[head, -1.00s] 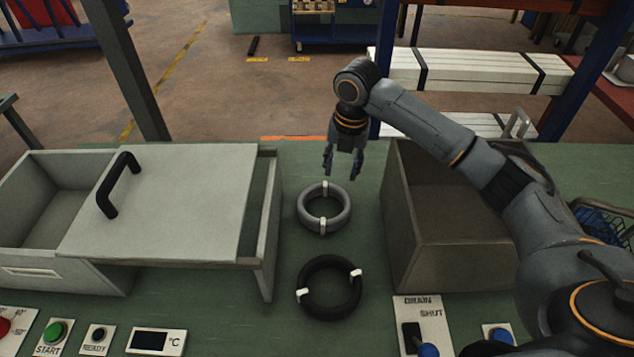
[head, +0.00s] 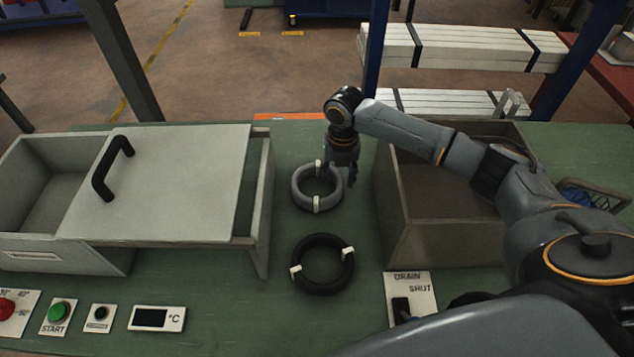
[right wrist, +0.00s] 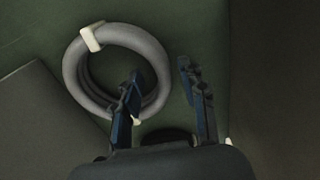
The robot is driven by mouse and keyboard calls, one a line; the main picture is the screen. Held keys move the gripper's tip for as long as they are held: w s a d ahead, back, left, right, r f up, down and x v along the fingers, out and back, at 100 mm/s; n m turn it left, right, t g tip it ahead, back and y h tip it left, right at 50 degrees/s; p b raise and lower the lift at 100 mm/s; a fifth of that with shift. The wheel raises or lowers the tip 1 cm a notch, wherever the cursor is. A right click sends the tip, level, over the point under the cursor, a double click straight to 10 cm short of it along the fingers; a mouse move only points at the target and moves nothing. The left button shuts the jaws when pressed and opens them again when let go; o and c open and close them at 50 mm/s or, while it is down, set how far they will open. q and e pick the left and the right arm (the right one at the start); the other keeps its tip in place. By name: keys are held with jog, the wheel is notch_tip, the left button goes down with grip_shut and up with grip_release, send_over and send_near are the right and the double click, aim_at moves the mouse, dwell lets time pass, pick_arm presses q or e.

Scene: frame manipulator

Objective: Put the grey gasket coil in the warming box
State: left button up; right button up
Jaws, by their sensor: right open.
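The grey gasket coil (head: 303,199), a ring with white ties, lies flat on the green bench and also shows in the right wrist view (right wrist: 75,75). My right gripper (head: 341,180) is open at the coil's right side. In the right wrist view my right gripper (right wrist: 160,70) has one finger over the ring's hole and the other outside it; contact cannot be told. The warming box (head: 60,255) is the pale box at left with a START button and °C display. Its lid (head: 185,185), with a black handle, leaves the left part uncovered. My left gripper is out of view.
A black coil (head: 323,287) with white ties lies in front of the grey one. A grey-brown open box (head: 440,235) stands close to the right, beside the DRAIN panel (head: 410,290).

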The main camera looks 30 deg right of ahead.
jog(key=shift+f, duration=1.3)
grip_shut()
jog(key=shift+r, duration=0.15)
